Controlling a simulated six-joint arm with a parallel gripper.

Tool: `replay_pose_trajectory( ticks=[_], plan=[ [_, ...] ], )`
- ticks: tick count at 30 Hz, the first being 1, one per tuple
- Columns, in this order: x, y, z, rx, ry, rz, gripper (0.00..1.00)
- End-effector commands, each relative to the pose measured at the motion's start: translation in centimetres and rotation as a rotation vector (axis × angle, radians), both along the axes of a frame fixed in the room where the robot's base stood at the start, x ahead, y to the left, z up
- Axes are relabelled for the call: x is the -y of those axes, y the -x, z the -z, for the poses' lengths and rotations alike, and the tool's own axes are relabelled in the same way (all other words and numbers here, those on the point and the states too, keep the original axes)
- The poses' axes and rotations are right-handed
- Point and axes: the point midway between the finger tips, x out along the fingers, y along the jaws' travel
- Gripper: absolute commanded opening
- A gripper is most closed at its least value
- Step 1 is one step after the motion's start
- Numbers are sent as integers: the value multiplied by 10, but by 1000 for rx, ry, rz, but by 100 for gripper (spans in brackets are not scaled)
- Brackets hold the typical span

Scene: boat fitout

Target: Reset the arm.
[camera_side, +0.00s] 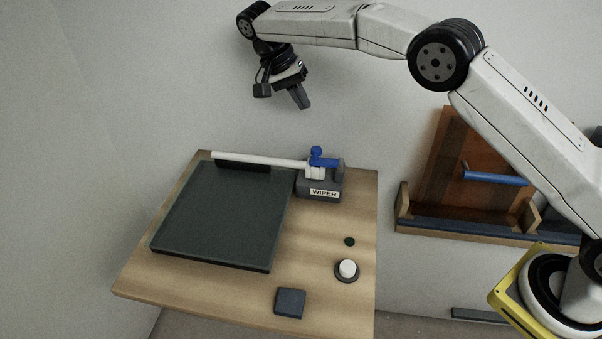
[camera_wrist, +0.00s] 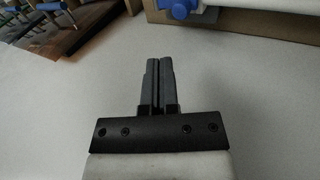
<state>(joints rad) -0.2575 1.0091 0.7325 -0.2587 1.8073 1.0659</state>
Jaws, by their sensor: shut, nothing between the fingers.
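My gripper (camera_side: 301,97) is in the air above the wooden board, well clear of everything on it. Its fingers are together and hold nothing. In the wrist view the two grey fingers (camera_wrist: 159,62) lie side by side in front of a plain pale surface. My arm reaches in from the right, bent at the elbow.
The wooden board (camera_side: 335,312) bears a dark panel (camera_side: 222,218), a grey box labelled WIPER (camera_side: 320,186) with a white rod (camera_side: 265,159) and blue knob (camera_side: 318,154), a white button (camera_side: 347,268) and a grey block (camera_side: 290,302). A brown panel with a blue handle (camera_side: 492,177) stands right.

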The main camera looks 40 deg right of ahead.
Motion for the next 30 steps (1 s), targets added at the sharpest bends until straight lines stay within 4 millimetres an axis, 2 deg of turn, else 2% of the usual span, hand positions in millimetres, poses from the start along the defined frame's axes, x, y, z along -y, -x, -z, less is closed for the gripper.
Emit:
replay_pose_trajectory(
  ticks=[14, 23, 30],
  plan=[
    [18, 12, 6, 22, -101, -129, 0],
    [38, 37, 16, 62, -210, -280, 0],
    [53, 66, 26, 108, -283, -396, 0]
  ],
)
